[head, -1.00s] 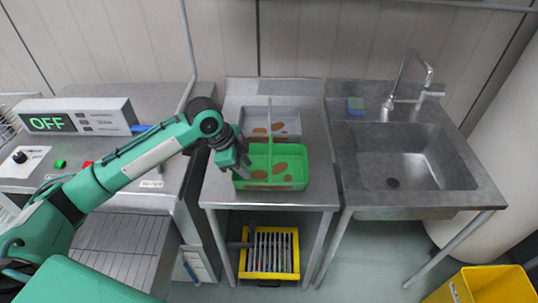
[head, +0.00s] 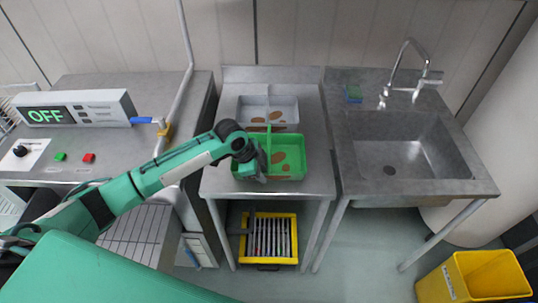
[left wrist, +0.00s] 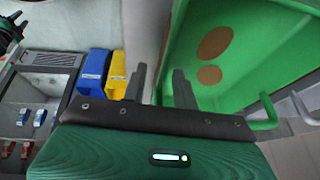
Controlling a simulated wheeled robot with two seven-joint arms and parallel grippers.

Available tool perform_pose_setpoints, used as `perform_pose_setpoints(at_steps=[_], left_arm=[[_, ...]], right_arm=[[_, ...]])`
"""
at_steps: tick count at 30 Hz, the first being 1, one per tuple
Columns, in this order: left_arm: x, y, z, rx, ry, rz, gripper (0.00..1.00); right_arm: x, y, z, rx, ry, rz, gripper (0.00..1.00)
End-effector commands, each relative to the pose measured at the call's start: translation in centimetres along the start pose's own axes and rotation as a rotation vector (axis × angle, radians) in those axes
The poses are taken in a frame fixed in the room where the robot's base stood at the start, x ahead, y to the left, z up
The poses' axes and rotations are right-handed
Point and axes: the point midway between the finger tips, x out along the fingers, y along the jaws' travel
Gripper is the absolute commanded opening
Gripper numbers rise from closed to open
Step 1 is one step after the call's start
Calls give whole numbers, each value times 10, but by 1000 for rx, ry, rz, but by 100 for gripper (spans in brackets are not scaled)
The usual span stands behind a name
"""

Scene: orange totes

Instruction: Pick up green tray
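The green tray (head: 289,173) stands on the middle steel table, with brown oval patches on its floor and an upright green handle across it. My left gripper (head: 257,174) is low at the tray's left side and hides part of its left wall. In the left wrist view, the two dark fingers (left wrist: 160,88) are apart. The tray (left wrist: 249,62) fills the upper right there, and its edge runs down towards the gap between the fingers. I cannot tell if the fingers touch it.
A grey tray (head: 285,103) with brown patches stands directly behind. A sink (head: 425,152) is to the right, and a control box reading OFF (head: 103,109) to the left. A yellow crate (head: 288,264) is under the table. A yellow bin (head: 495,275) stands on the floor at right.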

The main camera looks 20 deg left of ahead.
Motion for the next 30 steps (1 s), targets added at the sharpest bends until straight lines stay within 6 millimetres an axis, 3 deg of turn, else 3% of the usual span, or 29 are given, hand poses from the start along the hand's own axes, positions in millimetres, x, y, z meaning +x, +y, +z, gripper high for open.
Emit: perform_pose_setpoints(at_steps=[5, 12, 17, 30], left_arm=[[17, 0, 0, 0, 0, 0, 29], [19, 0, 0, 1, 0, -1, 29], [19, 0, 0, 1, 0, -1, 0], [16, -1, -1, 2, 1, -3, 0]], right_arm=[[-6, -5, 3, 2, -4, -5, 36], [-5, -12, 6, 4, -8, -13, 36], [-5, -12, 6, 4, -9, -12, 36], [-4, -4, 8, 1, -11, -4, 36]])
